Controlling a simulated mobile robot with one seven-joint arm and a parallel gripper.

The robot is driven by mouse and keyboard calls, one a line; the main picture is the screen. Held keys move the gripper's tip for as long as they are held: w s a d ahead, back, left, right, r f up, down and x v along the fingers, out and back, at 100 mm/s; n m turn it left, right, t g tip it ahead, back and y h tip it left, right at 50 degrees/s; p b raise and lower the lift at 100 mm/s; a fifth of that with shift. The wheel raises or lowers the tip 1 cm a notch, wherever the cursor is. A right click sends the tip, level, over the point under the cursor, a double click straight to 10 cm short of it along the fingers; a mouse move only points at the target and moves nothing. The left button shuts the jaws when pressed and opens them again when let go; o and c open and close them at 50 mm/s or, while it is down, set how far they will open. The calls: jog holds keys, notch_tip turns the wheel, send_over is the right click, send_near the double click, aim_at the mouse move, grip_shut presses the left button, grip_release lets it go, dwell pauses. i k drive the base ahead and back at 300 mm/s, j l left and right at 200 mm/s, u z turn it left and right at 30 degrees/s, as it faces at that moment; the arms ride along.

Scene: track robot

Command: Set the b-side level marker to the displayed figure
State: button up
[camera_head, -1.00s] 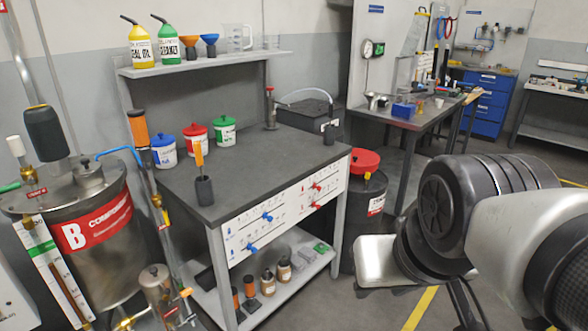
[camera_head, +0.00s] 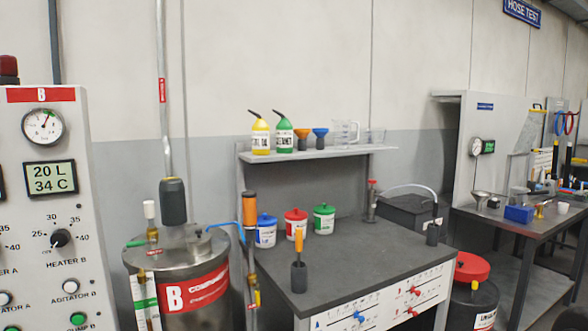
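The B tank (camera_head: 185,262) is a metal drum with a red "B" label, at the lower left. On its left side stands a pale level scale (camera_head: 138,290) with a green band, cut off by the lower picture edge. I cannot make out a separate marker on it. The display (camera_head: 50,178) on the grey B panel at the far left reads 20 L and 34 C. My gripper is not in view.
The B panel (camera_head: 95,150) also carries a round gauge (camera_head: 43,126) and a Heater B knob (camera_head: 60,238). A dark workbench (camera_head: 350,270) with several lidded tubs stands right of the tank. A red-lidded drum (camera_head: 472,267) stands farther right.

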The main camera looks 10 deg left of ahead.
aim_at(418, 292)
jog(key=u, duration=2.1)
jog(key=z, duration=2.05)
jog(key=i+l+u, duration=0.7)
jog(key=l, duration=0.35)
jog(key=i+j, duration=0.05)
